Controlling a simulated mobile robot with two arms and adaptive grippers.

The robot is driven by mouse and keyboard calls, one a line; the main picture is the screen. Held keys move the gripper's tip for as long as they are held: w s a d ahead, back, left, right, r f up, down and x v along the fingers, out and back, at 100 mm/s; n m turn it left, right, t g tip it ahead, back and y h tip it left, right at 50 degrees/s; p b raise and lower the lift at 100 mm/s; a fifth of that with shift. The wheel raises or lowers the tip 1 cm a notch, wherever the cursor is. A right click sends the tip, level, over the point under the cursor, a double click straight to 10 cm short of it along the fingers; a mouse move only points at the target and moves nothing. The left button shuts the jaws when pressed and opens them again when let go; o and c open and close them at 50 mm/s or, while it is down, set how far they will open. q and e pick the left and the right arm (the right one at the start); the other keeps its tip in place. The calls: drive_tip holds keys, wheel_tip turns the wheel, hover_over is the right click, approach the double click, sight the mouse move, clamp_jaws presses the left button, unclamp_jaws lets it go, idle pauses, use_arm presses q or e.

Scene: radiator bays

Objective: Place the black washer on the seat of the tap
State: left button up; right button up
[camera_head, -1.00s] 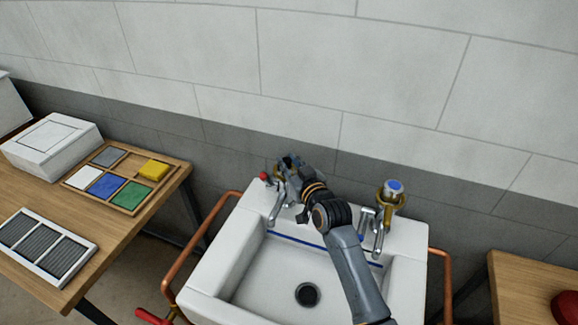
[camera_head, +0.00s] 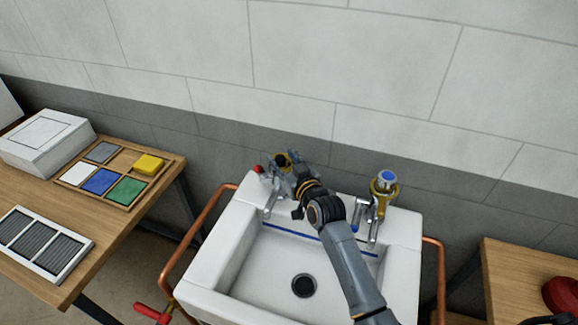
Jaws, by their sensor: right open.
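The left tap (camera_head: 271,203) stands at the back left of the white sink, its chrome spout pointing forward. My right gripper (camera_head: 286,164) is at the top of this tap, its arm reaching in over the basin from the front. It is open. A small dark and brass-coloured part shows beside the fingers, but I cannot tell whether it is the black washer or part of the tap. The tap's seat is mostly hidden by the gripper. The right tap (camera_head: 373,228) has a brass body with a blue-marked top. My left gripper is not in view.
The white sink (camera_head: 210,255) has a drain and copper pipes (camera_head: 187,252) at its sides. A wooden tray (camera_head: 160,178) with coloured tiles, a white box (camera_head: 45,142) and a grille panel (camera_head: 45,244) lie on the left bench. A red object (camera_head: 562,293) lies on the right bench.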

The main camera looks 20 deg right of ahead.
drive_tip(key=b+v, duration=0.1)
drive_tip(key=v, duration=1.1)
